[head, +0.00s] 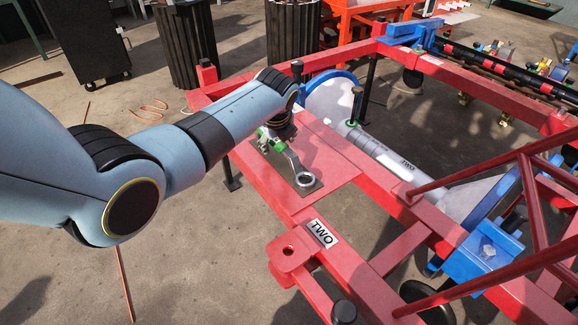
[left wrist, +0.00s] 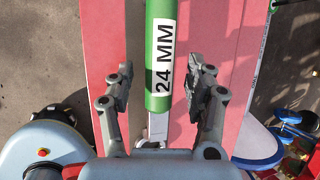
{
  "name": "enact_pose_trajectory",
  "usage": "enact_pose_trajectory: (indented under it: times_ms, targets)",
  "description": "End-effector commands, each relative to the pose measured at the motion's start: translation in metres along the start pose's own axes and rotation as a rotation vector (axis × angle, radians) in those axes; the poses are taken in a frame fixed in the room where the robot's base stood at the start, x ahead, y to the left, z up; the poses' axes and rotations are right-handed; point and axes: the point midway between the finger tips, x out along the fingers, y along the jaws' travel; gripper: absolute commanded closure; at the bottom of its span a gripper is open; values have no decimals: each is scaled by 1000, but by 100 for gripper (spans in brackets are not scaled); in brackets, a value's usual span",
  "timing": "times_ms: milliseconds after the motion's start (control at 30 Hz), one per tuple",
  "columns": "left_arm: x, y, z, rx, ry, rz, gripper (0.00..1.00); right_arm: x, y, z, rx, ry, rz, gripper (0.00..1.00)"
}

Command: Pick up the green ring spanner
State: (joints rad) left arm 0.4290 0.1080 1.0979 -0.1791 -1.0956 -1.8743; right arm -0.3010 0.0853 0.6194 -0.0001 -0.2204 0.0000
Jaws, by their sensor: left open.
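In the left wrist view the green handle (left wrist: 158,50), labelled 24 MM, runs down between the fingers of my left gripper (left wrist: 160,75). The fingers are open, with a gap on each side of the handle. My right gripper is in neither view.
The red planter frame (head: 330,165) has bars and a TWO label (head: 321,233) near the spanner. A grey cylinder (head: 385,155) and a blue-rimmed disc (head: 330,98) stand just right of it.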

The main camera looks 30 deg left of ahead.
Motion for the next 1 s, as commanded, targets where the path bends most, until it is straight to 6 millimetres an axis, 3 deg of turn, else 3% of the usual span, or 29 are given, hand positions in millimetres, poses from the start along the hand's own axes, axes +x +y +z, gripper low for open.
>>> enact_pose_trajectory:
  times_ms: [100, 367, 800, 1000]
  targets:
    - [17, 1, -1, 0, 0, 1, 45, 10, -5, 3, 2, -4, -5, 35]
    - [18, 0, 0, 0, 0, -1, 45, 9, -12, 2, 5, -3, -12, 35]
    - [18, 1, 0, 0, 0, 0, 100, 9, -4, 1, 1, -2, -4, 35]
    - [17, 0, 0, 0, -1, -1, 100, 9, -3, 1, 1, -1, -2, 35]
